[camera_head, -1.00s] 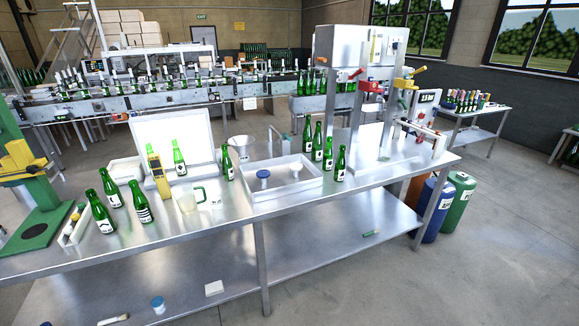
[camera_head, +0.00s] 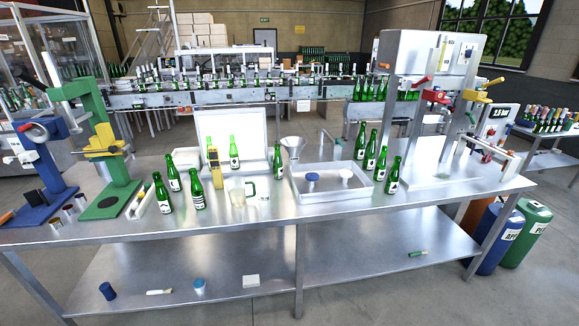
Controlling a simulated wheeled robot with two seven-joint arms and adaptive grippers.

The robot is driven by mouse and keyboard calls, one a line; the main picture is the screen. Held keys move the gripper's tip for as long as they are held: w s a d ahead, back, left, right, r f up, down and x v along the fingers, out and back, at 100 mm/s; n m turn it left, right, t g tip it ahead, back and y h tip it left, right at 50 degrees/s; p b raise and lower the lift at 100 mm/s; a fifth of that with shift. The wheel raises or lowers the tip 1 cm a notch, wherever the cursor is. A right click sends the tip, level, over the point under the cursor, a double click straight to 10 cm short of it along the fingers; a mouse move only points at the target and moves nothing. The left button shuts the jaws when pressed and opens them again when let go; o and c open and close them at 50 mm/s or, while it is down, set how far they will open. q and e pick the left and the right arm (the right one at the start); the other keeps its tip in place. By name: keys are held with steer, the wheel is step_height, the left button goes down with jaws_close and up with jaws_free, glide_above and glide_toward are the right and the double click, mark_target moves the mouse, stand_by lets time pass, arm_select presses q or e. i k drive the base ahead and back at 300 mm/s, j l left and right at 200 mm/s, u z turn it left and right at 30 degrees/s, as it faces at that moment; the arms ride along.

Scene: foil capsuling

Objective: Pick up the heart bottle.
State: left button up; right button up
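Several green bottles with pale labels stand upright on the steel bench (camera_head: 330,215). A cluster at the left holds a front-left bottle (camera_head: 162,193), a striped-label bottle (camera_head: 196,189) and one behind them (camera_head: 173,173). One bottle (camera_head: 234,153) stands at the white light box (camera_head: 265,140), and one (camera_head: 278,163) stands left of the white tray (camera_head: 298,187). A row at the tray's right includes a back bottle (camera_head: 360,143) and a front bottle (camera_head: 393,176). The labels are too small to tell which bottle bears a heart. Neither of my grippers is in view.
A green press (camera_head: 108,150) and a blue press (camera_head: 40,160) stand at the bench's left. A yellow handheld device (camera_head: 216,170), a glass mug (camera_head: 238,192) and a funnel (camera_head: 293,147) stand among the bottles. A steel machine (camera_head: 425,70) rises at the right. The bench's front strip is mostly clear.

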mark_target(277, 164)
steer(key=i+j, duration=0.2)
steer(key=i, duration=0.25)
steer(key=i+j+z, duration=0.1)
steer(key=i+j, duration=0.15)
steer(key=i, duration=0.2)
steer(key=i+j, duration=0.25)
steer(key=i, duration=0.2)
steer(key=i+j, duration=0.25)
steer(key=i, duration=0.2)
steer(key=z, duration=0.05)
